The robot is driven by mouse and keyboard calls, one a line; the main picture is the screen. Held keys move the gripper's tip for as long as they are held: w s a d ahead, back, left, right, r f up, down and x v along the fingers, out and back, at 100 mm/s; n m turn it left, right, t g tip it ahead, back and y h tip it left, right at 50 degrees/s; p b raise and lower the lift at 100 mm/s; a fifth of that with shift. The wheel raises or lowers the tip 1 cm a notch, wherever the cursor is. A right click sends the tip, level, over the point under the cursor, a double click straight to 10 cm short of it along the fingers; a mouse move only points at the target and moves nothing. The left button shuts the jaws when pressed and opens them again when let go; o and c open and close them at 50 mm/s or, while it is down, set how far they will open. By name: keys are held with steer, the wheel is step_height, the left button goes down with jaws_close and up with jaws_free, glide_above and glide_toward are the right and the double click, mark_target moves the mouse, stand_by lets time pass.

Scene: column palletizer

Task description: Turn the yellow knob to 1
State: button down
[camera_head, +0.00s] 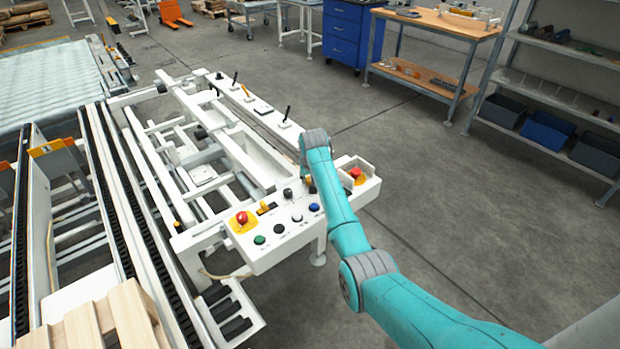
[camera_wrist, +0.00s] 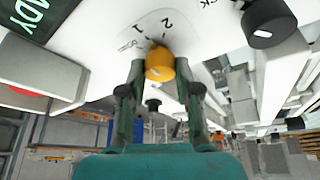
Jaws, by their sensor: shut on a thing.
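The yellow knob (camera_wrist: 160,66) sits on a white panel in the wrist view, with a dial printed beside it. The mark "2" (camera_wrist: 167,23) is above the knob and the mark "1" (camera_wrist: 138,42) is to its upper left. My gripper (camera_wrist: 160,76) has one finger on each side of the knob and is shut on it. I cannot tell clearly which mark the knob points to. In the head view my arm reaches over the white control panel (camera_head: 268,258), and my gripper is largely hidden behind my arm there.
A black knob (camera_wrist: 268,24) is to the right in the wrist view, and a dark display reading "READY" (camera_wrist: 30,14) is at upper left. The panel carries a red emergency button (camera_head: 242,218), a green button (camera_head: 259,240) and a blue button (camera_head: 314,207). Open floor lies right.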

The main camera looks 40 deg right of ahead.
steer(key=c, duration=0.8)
jaws_free()
steer(key=v, duration=1.2)
steer(key=shift+f, duration=0.1)
